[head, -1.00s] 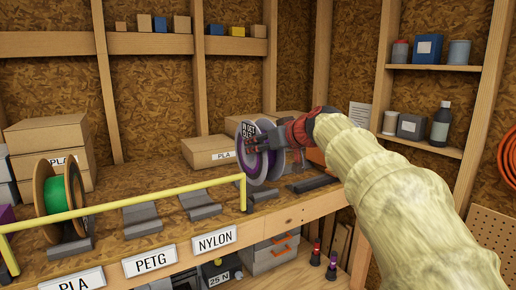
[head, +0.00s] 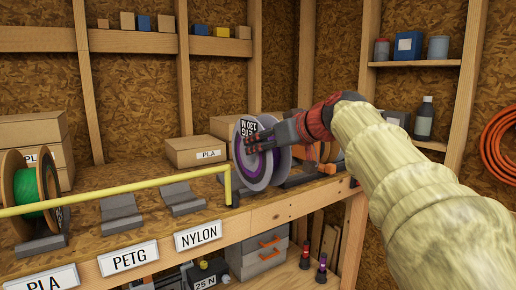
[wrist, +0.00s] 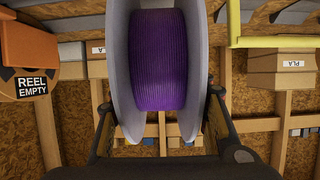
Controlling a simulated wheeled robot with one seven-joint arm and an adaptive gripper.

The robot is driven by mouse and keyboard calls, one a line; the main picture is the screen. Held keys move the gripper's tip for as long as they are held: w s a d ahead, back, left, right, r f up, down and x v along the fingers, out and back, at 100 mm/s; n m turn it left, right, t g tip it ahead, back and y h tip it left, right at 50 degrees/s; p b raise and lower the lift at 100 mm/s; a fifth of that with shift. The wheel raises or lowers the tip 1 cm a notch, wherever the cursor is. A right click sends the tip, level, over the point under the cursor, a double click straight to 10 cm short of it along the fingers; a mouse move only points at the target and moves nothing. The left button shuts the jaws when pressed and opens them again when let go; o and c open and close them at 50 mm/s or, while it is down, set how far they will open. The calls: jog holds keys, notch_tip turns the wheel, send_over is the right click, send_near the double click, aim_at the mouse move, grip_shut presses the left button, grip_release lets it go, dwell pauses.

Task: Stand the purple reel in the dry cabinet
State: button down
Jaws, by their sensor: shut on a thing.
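The purple reel (head: 263,170) has pale flanges and purple filament. In the head view it stands upright over the right part of the bench, beside the end of the yellow rail. My gripper (head: 254,143) is shut on it by its flanges. In the wrist view the reel (wrist: 158,62) fills the middle between my two fingers, wound with purple filament. I cannot tell whether its lower edge touches the bench. I cannot make out the dry cabinet in either view.
The yellow rail (head: 140,189) runs along the bench front. Grey cradles (head: 181,198) stand behind it, one bearing a green reel (head: 27,192).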

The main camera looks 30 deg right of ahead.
aim_at(286, 151)
jog(key=shift+s+d+b, duration=0.15)
jog(key=shift+s+b, duration=2.15)
jog(key=shift+s, duration=2)
jog(key=shift+s+r, duration=0.1)
jog(key=shift+s, duration=0.2)
